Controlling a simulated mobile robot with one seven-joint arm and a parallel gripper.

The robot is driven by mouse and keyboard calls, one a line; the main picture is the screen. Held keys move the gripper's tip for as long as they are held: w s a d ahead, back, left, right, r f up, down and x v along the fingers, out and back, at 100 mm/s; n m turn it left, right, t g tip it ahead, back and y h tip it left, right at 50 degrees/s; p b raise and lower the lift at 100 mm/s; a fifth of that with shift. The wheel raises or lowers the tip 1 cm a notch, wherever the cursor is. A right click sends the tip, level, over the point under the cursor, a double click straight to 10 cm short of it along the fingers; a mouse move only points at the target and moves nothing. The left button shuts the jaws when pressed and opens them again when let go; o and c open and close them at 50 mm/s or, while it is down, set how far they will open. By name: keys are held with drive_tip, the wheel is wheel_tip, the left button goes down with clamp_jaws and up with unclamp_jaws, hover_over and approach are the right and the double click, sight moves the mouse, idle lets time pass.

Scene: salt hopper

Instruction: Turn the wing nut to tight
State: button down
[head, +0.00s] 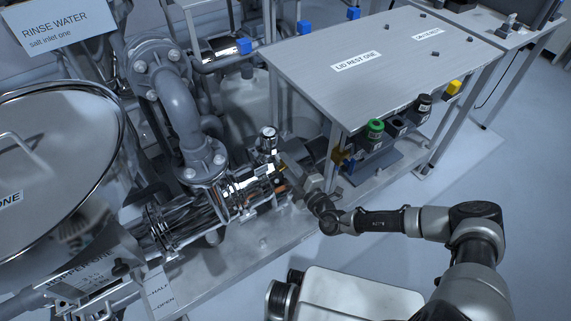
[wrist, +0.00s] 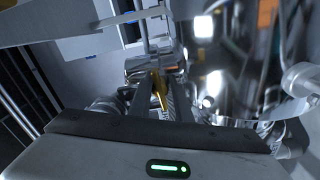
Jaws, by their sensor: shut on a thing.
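The wing nut (wrist: 159,88) is a small brass-yellow piece in the middle of the wrist view. My gripper (wrist: 160,98) has its two dark fingers on either side of it and is shut on it. In the head view my gripper (head: 292,172) reaches in from the right to the end of the shiny steel pipe fitting (head: 250,184). There the nut is mostly hidden by the gripper, so I cannot read how tight it is. A bright metal clamp part (wrist: 155,64) shows just beyond the nut in the wrist view.
A pressure gauge (head: 268,133) stands just above the fitting. A grey table (head: 390,50) with green, black and yellow knobs on its front edge is close to the right. The big hopper lid (head: 55,150) is at the left. Open floor lies at the lower right.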

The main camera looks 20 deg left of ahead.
drive_tip(key=shift+m, duration=0.3)
drive_tip(key=c, duration=1.6)
unclamp_jaws()
drive_tip(key=shift+c, duration=0.2)
drive_tip(key=shift+s, duration=0.1)
drive_tip(key=p+v, duration=0.3)
drive_tip(key=v, duration=1.4)
drive_tip(key=shift+s+d, duration=0.1)
drive_tip(key=shift+s, duration=0.05)
